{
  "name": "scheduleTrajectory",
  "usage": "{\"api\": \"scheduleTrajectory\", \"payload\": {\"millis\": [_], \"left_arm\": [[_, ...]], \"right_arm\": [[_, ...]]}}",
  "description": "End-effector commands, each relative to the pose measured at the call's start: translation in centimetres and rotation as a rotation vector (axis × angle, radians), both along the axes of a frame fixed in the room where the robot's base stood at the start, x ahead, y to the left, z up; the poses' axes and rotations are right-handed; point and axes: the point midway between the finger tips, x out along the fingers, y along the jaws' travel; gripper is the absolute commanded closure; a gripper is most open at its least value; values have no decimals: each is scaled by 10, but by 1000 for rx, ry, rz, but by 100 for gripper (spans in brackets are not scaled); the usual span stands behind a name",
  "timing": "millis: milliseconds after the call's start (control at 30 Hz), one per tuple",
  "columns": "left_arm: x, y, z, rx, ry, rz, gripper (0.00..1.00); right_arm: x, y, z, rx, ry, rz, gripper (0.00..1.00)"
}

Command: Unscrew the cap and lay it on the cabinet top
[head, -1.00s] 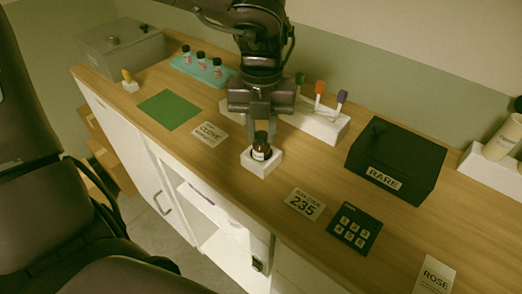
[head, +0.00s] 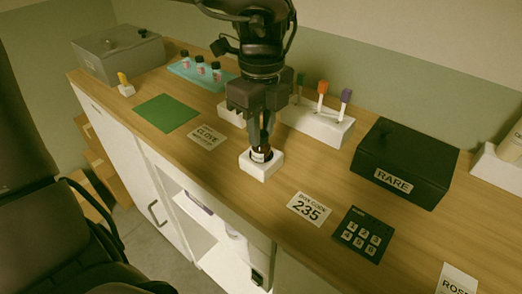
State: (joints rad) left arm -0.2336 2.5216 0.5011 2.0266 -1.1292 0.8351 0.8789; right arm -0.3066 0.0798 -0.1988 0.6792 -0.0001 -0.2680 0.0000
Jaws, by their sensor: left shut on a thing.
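A small brown bottle (head: 261,154) with a pale label stands upright in a white square holder (head: 261,166) on the wooden cabinet top (head: 240,205). My left gripper (head: 262,142) points straight down over it, its fingers shut on the dark cap at the bottle's top. The fingers largely hide the cap, so I cannot tell whether it is still threaded on the bottle. My right gripper is not in the view.
A CLOVE card (head: 207,137) and green mat (head: 166,113) lie left of the holder. A 235 card (head: 309,208), keypad (head: 359,235) and black RARE box (head: 403,164) are to the right. A white rack (head: 318,124) with coloured-top droppers stands behind. Clear wood lies around the holder.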

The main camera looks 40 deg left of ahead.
Motion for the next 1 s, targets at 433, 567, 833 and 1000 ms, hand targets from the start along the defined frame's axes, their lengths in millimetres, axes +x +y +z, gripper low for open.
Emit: {"api": "scheduleTrajectory", "payload": {"millis": [433,567,833,1000], "left_arm": [[0,0,-1,0,0,184,99],[0,0,-1,0,-1,238,99],[0,0,0,0,-2,331,99],[0,0,0,0,-1,345,99]], "right_arm": [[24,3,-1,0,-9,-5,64],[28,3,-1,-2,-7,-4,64],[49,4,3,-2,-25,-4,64],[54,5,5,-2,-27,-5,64]]}}
